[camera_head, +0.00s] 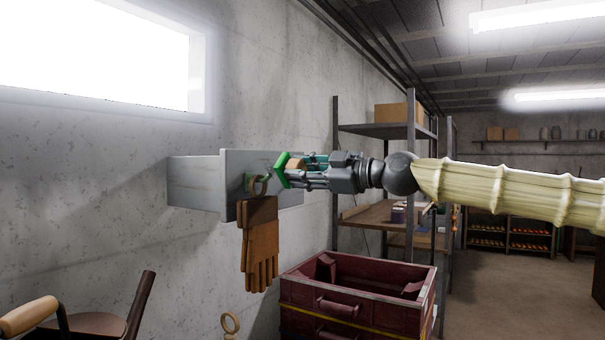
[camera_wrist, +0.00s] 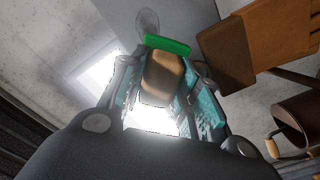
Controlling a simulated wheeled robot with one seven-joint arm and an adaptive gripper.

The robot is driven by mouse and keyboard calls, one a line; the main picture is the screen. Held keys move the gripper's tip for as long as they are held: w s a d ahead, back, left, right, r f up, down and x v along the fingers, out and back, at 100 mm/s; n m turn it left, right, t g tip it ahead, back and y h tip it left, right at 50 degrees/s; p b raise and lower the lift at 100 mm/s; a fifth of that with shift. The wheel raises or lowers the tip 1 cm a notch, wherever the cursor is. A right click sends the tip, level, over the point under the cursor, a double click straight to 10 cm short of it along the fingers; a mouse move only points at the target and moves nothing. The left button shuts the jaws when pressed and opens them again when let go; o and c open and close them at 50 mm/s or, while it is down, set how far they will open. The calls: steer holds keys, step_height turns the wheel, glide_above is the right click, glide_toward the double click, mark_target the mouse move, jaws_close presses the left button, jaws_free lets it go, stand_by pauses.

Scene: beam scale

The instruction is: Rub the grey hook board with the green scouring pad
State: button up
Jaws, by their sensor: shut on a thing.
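The grey hook board (camera_head: 197,184) is fixed on the concrete wall at centre left in the head view. An orange-brown glove (camera_head: 260,240) hangs from a hook at its front; the glove also shows at upper right in the wrist view (camera_wrist: 240,50). My gripper (camera_head: 297,171) is shut on the green scouring pad (camera_head: 282,168), whose tan body sits between the teal fingers in the wrist view. Its green face (camera_wrist: 167,46) points away from the fingers. The pad overlaps the board in the head view, close above the glove; I cannot tell whether they touch.
A dark red crate (camera_head: 345,312) stands below my arm. A metal shelf rack (camera_head: 385,130) is behind it. A bright window (camera_head: 100,50) is at upper left.

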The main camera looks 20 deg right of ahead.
steer(key=shift+b+v, duration=0.4)
steer(key=shift+v, duration=1.15)
steer(key=shift+w+a, duration=0.1)
steer(key=shift+b+x, duration=0.35)
steer(key=shift+x, duration=3.05)
steer(key=shift+x, duration=1.05)
steer(key=shift+w, duration=0.1)
